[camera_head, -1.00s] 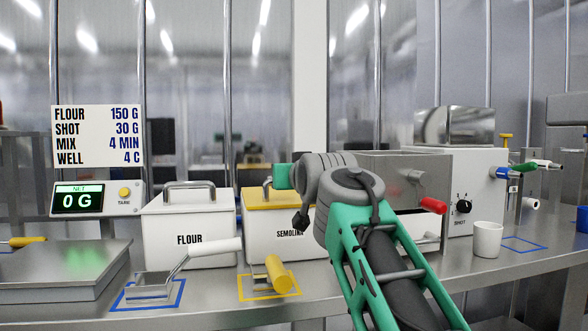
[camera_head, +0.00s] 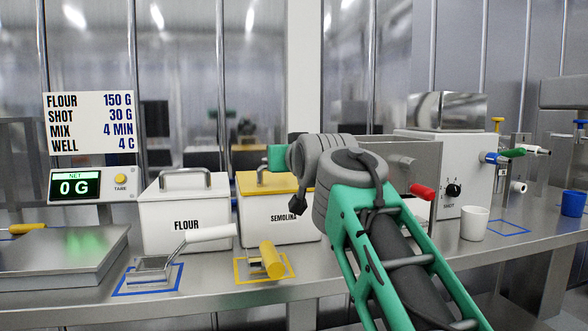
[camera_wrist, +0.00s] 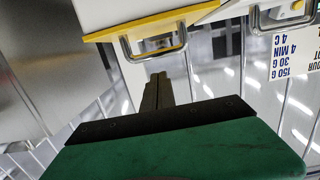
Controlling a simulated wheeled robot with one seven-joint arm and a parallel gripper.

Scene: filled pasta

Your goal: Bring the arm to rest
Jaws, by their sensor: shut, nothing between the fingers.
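My arm (camera_head: 395,265) is folded up in front of the bench in the head view, green and grey, with its bent joint in front of the semolina bin. A green block of its end (camera_head: 277,157) shows above the bin's yellow lid; the fingertips are hidden there. In the wrist view my gripper (camera_wrist: 158,90) shows as two dark fingers lying together, shut and empty. The fingers appear near the bin's handle (camera_wrist: 150,45), which shows upside down with the yellow lid edge; I cannot tell the gap.
The semolina bin (camera_head: 275,222) and flour bin (camera_head: 186,212) stand on the bench, with a white-handled scoop (camera_head: 150,270) and a yellow-handled scoop (camera_head: 270,260) before them. A machine with a red-tipped lever (camera_head: 421,191) and a white cup (camera_head: 474,223) are to the right.

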